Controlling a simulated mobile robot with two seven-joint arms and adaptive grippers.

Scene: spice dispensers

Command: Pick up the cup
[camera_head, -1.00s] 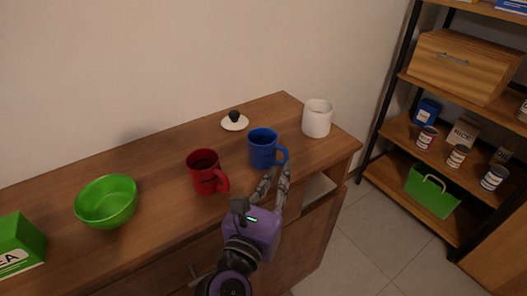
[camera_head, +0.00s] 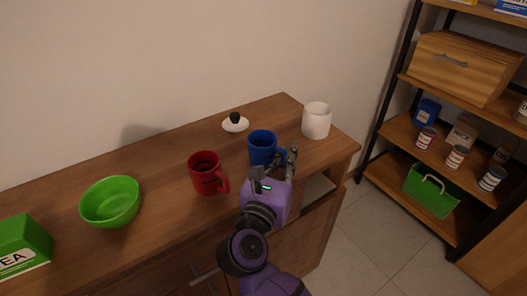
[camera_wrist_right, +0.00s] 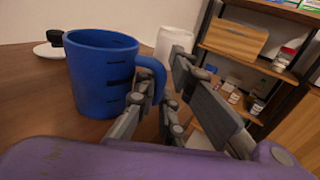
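A blue cup (camera_head: 262,146) stands upright on the wooden cabinet top, its handle toward the right. It fills the left part of the right wrist view (camera_wrist_right: 100,78), where its handle (camera_wrist_right: 156,76) shows close to the fingers. My right gripper (camera_head: 284,157) is at the handle side of the blue cup. In the wrist view its fingers (camera_wrist_right: 162,80) are apart, one on each side of the handle; I cannot tell if they touch it. A red cup (camera_head: 205,172) stands to the left of the blue one. My left gripper is not in view.
A white canister (camera_head: 316,121) stands right of the blue cup, and a white lid with a black knob (camera_head: 235,124) lies behind. A green bowl (camera_head: 110,203) and green box (camera_head: 22,245) are at left. The cabinet's right edge is near; shelves (camera_head: 455,130) stand beyond.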

